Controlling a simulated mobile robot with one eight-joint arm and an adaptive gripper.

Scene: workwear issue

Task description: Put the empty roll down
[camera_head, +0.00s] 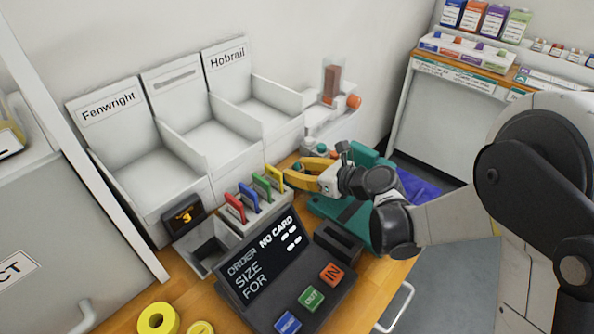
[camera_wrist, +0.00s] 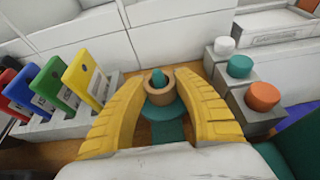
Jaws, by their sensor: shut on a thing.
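In the wrist view, the empty roll (camera_wrist: 160,92), a short tan tube, is between the yellow fingertips of my gripper (camera_wrist: 162,88), which are shut on it. The tube stands around a teal peg (camera_wrist: 158,77), whose tip shows through its open top. A round teal base (camera_wrist: 167,111) lies just below it. I cannot tell whether the roll touches this base. In the head view, my gripper (camera_head: 303,178) is beyond the card rack, and the roll is mostly hidden by the fingers.
Red, blue, green and yellow cards (camera_head: 275,177) stand left of my gripper. White, teal and orange knobs (camera_wrist: 239,66) sit on grey blocks close on the right. White bins (camera_head: 208,133) rise behind. An order terminal (camera_head: 285,270) and yellow rolls (camera_head: 157,319) occupy the wooden counter's front.

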